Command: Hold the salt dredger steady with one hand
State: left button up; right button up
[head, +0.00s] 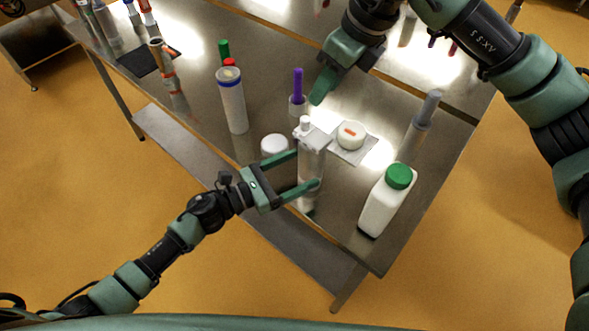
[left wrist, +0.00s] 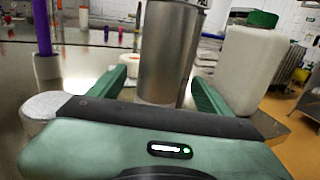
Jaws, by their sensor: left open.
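A tall metal canister (head: 311,160), which looks like the salt dredger, stands upright near the table's front edge. In the left wrist view its shiny metal body (left wrist: 168,55) shows between the fingers, and its top is cut off. My left gripper (head: 306,171) is open, with one finger on each side of the canister. I cannot tell whether either finger touches it. The left wrist view shows the open fingers (left wrist: 163,88) too. My right gripper (head: 325,84) hangs above the table behind the canister, apart from it. I cannot tell how far its fingers are apart.
A white bottle with a green cap (head: 386,203) stands right of the canister. A white round piece (head: 351,135) lies on a sheet (head: 349,155) behind it. A white lidded tub (head: 274,145), a purple-handled tool (head: 297,83) and a tall white cylinder (head: 233,106) stand left.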

aim_at(323, 159)
pick_arm(q)
jog(key=x, duration=0.7)
jog(key=shift+w+d, duration=0.1)
jog(key=shift+w, duration=0.05)
grip_shut()
pick_arm(e)
jog(key=shift+o, duration=0.3)
jog(key=shift+o, duration=0.2)
jog(key=shift+a, duration=0.1)
